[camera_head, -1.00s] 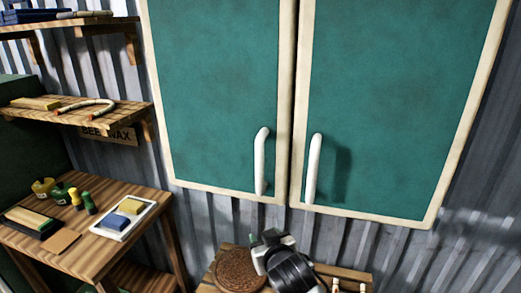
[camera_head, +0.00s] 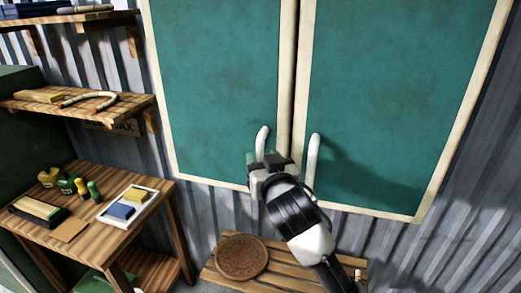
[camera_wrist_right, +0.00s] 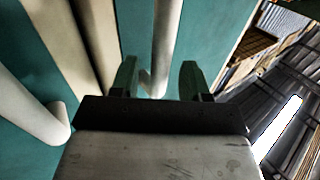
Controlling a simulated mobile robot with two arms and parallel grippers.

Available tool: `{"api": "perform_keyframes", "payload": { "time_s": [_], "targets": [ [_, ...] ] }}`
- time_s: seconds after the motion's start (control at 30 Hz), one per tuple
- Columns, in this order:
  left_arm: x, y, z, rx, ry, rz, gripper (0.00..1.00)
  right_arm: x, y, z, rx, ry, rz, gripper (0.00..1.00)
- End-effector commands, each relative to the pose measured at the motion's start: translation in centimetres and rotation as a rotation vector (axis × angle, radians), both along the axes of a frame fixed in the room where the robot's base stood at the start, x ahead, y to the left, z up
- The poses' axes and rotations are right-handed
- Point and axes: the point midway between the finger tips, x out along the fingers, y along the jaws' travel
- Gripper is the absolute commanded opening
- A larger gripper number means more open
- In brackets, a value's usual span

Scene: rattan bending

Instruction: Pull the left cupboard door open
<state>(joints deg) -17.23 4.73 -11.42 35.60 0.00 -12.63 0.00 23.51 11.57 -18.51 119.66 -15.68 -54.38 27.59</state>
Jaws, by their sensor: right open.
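The left cupboard door (camera_head: 215,80) is green with a cream frame and looks closed. Its white bar handle (camera_head: 262,138) stands near its right edge, and its lower part is hidden behind my right gripper (camera_head: 268,160). In the right wrist view the left door's handle (camera_wrist_right: 164,45) shows between the two fingers of my right gripper (camera_wrist_right: 158,80). The fingers are apart and open, one on each side of the handle; whether they touch it I cannot tell. My left gripper is in neither view.
The right door (camera_head: 390,90) is closed, with its own white handle (camera_head: 312,160) close beside my right arm. A slatted bench with a round woven disc (camera_head: 242,257) is below. A wooden table (camera_head: 85,235) and shelves (camera_head: 75,105) stand at the left.

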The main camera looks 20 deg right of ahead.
Motion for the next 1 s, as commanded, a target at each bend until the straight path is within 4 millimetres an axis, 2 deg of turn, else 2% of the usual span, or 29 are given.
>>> {"api": "perform_keyframes", "payload": {
  "time_s": [0.2, 0.5, 0.57, 0.8, 1.0],
  "targets": [
    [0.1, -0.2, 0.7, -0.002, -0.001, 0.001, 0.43, 1.7, 0.0, 0.0, -0.001, 0.0, 0.0, 0.46],
    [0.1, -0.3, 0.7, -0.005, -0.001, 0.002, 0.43, 1.9, 0.0, 0.0, -0.001, -0.001, 0.0, 0.46],
    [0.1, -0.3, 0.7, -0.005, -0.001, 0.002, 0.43, 1.9, 0.0, -0.1, -0.001, -0.001, 0.0, 0.38],
    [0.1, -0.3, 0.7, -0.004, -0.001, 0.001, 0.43, 1.9, 0.0, -0.1, -0.001, 0.0, 0.0, 0.01],
    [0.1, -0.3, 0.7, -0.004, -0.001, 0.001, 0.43, 1.9, 0.0, -0.1, -0.001, 0.0, 0.0, 0.0]
  ]
}}
